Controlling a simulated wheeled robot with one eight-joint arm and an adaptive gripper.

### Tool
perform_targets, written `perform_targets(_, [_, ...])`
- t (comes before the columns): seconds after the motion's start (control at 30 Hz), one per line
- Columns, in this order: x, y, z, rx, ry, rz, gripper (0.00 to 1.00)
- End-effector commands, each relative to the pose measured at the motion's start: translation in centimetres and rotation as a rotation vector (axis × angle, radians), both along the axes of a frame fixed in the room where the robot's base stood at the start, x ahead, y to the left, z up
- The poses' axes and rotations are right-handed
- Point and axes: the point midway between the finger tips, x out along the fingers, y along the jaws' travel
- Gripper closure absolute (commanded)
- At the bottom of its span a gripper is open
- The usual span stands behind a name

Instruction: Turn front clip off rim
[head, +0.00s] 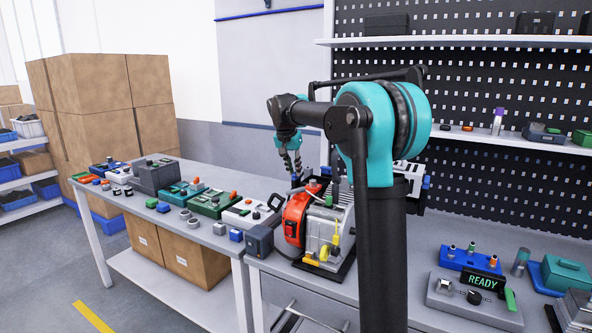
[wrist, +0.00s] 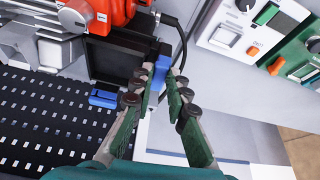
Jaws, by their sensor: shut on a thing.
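My gripper (wrist: 163,76) is shut on a blue clip (wrist: 163,55) at the dark rim beside the red-and-black unit (wrist: 98,18). The clip is upright between the fingertips; its lower part is partly hidden by them. A second blue clip (wrist: 103,98) sits apart at the rim's edge, left of the fingers. In the head view my gripper (head: 296,174) points down behind the red unit (head: 296,218), and the held clip is too small to make out clearly. I cannot tell whether the clip still touches the rim.
A dark tray (head: 335,272) carries the red unit and a grey block with yellow parts. Several devices line the bench (head: 240,185) to the left. A control box with a READY display (head: 482,282) stands at right. A black cable (wrist: 182,35) runs close beside my fingers.

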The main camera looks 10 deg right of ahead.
Motion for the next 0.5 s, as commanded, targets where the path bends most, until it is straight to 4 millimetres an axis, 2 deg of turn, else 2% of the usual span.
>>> perform_targets(0.5, [0.25, 0.37, -0.02, 0.001, 0.001, -0.119, 1.00])
